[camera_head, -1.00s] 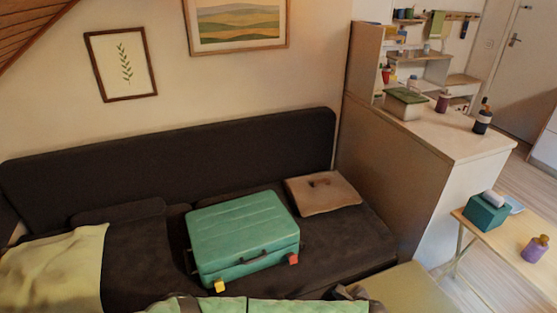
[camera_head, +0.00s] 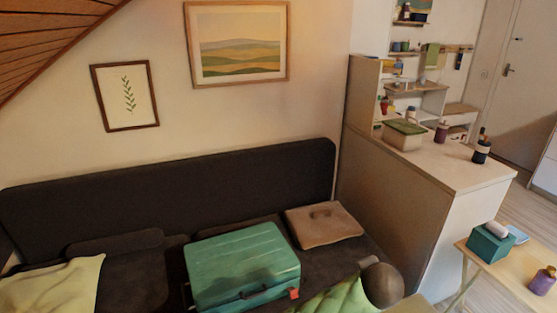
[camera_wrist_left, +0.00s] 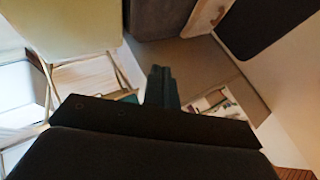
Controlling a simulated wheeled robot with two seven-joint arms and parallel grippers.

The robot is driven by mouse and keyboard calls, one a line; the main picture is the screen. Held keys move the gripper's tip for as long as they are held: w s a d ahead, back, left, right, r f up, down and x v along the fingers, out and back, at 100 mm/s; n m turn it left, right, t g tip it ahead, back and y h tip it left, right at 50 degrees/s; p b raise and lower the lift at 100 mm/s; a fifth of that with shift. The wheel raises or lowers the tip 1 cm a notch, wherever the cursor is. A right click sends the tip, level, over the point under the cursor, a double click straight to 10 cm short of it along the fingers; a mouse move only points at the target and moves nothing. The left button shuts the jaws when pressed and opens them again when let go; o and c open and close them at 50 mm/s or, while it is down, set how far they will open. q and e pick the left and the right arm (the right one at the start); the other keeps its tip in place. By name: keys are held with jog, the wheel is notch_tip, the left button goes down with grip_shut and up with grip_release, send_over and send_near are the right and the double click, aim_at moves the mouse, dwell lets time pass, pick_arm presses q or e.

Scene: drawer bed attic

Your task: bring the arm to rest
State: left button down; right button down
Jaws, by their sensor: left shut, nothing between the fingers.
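In the left wrist view my left gripper (camera_wrist_left: 161,84) shows as two dark fingers pressed together, with nothing between them. It hangs clear of nearby things, and the view around it is turned. I cannot make out my left gripper in the head view. My right gripper is in neither view. A green suitcase (camera_head: 243,262) lies closed on the dark sofa (camera_head: 180,185), with a red tag at its front right corner.
A tan cushion (camera_head: 323,225) lies right of the suitcase. A green leaf-patterned fabric (camera_head: 335,300) and a dark rounded thing (camera_head: 381,284) are at the bottom. A cabinet (camera_head: 465,185) stands right, and a small table (camera_head: 510,285) holds a teal box (camera_head: 491,243) and purple bottle (camera_head: 543,280).

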pick_arm(q)
jog(key=s+a+r+n+h, duration=0.1)
jog(key=a+r+n, duration=0.15)
jog(key=a, duration=0.35)
jog(key=a+r+n+h, duration=0.1)
jog(key=a+r+n, duration=0.15)
jog(key=a, duration=0.35)
jog(key=s+a+f+n+g+y+p, duration=0.1)
jog(key=s+a+f+n, duration=0.2)
jog(key=a, duration=0.5)
jog(key=s+a+f+n, duration=0.2)
jog(key=s+a+f, duration=0.1)
jog(key=a, duration=0.5)
jog(key=s+a+f+n+g+y, duration=0.2)
jog(key=s+a+f, duration=0.7)
jog(key=s+f, duration=0.1)
jog(key=s+f+g, duration=0.1)
jog(key=s+f, duration=0.2)
jog(key=s, duration=0.3)
jog(key=s+a+f+g, duration=0.1)
jog(key=s+f+g, duration=0.1)
jog(key=s, duration=0.4)
jog(key=shift+a+f+n+p, duration=0.2)
jog(key=shift+f+n+p, duration=0.2)
jog(key=shift+f, duration=0.5)
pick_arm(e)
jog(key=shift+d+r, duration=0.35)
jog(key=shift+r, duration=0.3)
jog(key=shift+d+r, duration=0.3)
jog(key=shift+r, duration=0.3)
